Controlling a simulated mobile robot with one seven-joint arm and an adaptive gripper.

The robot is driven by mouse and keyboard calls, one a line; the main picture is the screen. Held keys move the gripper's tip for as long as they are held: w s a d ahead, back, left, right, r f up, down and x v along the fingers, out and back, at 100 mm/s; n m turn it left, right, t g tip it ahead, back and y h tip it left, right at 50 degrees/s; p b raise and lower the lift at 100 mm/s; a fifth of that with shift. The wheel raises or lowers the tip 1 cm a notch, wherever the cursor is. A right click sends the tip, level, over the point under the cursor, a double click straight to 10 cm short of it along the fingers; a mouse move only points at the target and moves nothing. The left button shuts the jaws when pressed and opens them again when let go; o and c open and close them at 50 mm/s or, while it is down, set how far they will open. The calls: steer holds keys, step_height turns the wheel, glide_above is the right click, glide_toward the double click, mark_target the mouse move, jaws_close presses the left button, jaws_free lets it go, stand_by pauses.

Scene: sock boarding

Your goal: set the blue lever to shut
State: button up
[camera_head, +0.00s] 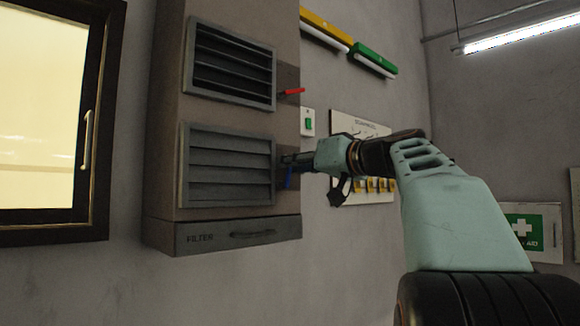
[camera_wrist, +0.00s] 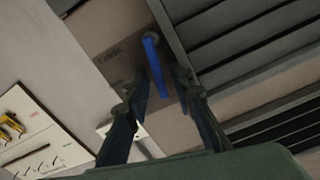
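The blue lever (camera_head: 289,179) is on the side of the grey-brown cabinet, beside the lower louvred vent (camera_head: 228,166). In the head view only a short part of it shows, pointing down below my gripper (camera_head: 284,160). In the wrist view the blue lever (camera_wrist: 154,70) is a long bar from a round pivot. It runs between the two fingers of my gripper (camera_wrist: 160,84), with a gap visible on at least the right side. The fingers are apart; I cannot tell whether either touches the lever. The lower vent's slats look nearly flat.
A red lever (camera_head: 291,92) sticks out beside the upper vent (camera_head: 232,65), whose slats show dark gaps. A green switch (camera_head: 308,122) and a panel with yellow parts (camera_head: 362,130) are on the wall behind my arm. A drawer marked FILTER (camera_head: 238,235) is below.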

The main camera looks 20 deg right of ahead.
steer(key=shift+a, duration=0.1)
steer(key=v, duration=0.8)
stand_by(0.3)
steer(key=v, duration=0.5)
steer(key=p+x, duration=0.3)
steer(key=x, duration=0.8)
steer(key=shift+w, duration=0.1)
jaws_close()
